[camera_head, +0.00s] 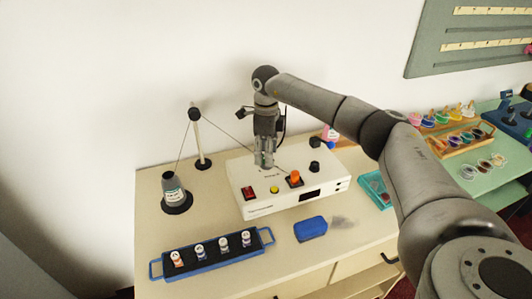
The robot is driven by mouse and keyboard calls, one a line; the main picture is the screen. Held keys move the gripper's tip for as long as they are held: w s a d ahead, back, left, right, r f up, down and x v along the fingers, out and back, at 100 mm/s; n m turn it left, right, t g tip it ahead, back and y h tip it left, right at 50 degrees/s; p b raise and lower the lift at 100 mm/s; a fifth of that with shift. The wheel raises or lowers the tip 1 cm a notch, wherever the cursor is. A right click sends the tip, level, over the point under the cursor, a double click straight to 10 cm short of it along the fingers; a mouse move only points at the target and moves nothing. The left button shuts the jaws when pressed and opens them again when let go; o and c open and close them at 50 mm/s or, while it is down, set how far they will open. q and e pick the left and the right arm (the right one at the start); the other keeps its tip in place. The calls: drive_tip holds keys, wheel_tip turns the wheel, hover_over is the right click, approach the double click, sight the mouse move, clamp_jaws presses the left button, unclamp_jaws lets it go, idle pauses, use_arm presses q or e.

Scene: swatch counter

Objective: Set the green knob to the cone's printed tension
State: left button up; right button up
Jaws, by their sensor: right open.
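A grey cone (173,186) with a pale printed label stands on a black round base at the left of the counter; the print is too small to read. A white machine box (322,191) stands in the middle. Its top shows a red switch (248,192), a yellow button (274,189), an orange knob (295,178) and two black knobs (315,142). I cannot make out a green knob; my right gripper (265,164) covers part of the top. That gripper points down over the box's back left, its jaws open. My left gripper is out of view.
A thread runs from the cone over a post (199,140) towards the box. A green table (493,190) with cups and spools stands at the right.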

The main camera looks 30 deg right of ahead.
wheel_tip(320, 180, up, 11)
drive_tip(key=shift+r, duration=0.2)
drive_tip(key=shift+f, duration=0.1)
idle(0.5)
